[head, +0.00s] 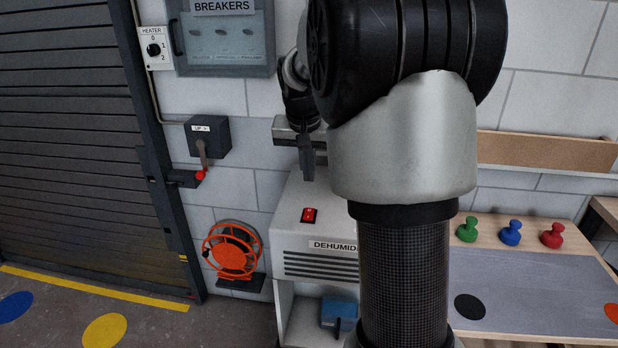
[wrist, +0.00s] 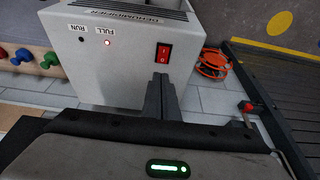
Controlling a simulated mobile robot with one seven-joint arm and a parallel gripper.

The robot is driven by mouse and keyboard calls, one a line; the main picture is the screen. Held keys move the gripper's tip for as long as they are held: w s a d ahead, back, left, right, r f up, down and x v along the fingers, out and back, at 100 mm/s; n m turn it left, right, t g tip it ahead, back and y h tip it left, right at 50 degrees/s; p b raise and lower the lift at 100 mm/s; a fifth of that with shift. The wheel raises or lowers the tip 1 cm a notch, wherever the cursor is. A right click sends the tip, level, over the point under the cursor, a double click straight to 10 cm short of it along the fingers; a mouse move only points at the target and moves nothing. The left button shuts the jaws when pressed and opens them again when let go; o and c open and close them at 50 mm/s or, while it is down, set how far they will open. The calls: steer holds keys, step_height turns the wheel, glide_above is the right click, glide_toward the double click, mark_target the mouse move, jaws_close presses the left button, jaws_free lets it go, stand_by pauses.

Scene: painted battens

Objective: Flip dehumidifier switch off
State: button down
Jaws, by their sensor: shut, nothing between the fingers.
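The dehumidifier (head: 310,240) is a pale grey box with a vent grille and a partly hidden name label on its front. Its red rocker switch (head: 309,215) sits on the sloped top; it also shows in the wrist view (wrist: 165,54). Which side of the rocker is pressed I cannot tell. My gripper (head: 308,176) is shut and empty, pointing down above and behind the switch. In the wrist view its fingertips (wrist: 161,78) appear just short of the switch, apparently not touching it.
A breaker box (head: 222,38), a heater dial (head: 154,48) and a lever switch box (head: 207,137) with a red knob are on the wall. An orange cable reel (head: 231,253) stands left of the dehumidifier. A bench (head: 550,285) with coloured knobs is at right.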

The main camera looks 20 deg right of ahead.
mark_target(312, 210)
steer(key=b, duration=0.1)
steer(key=w+b, duration=0.1)
steer(key=b, duration=0.1)
steer(key=shift+d+r+b, duration=0.2)
steer(key=shift+d+b, duration=0.1)
steer(key=shift+d, duration=0.05)
steer(key=shift+w, duration=0.1)
steer(key=x, duration=1.4)
steer(key=shift+s+a+f+b, duration=0.1)
steer(key=shift+s+a+b, duration=0.1)
steer(key=shift+s+b, duration=0.2)
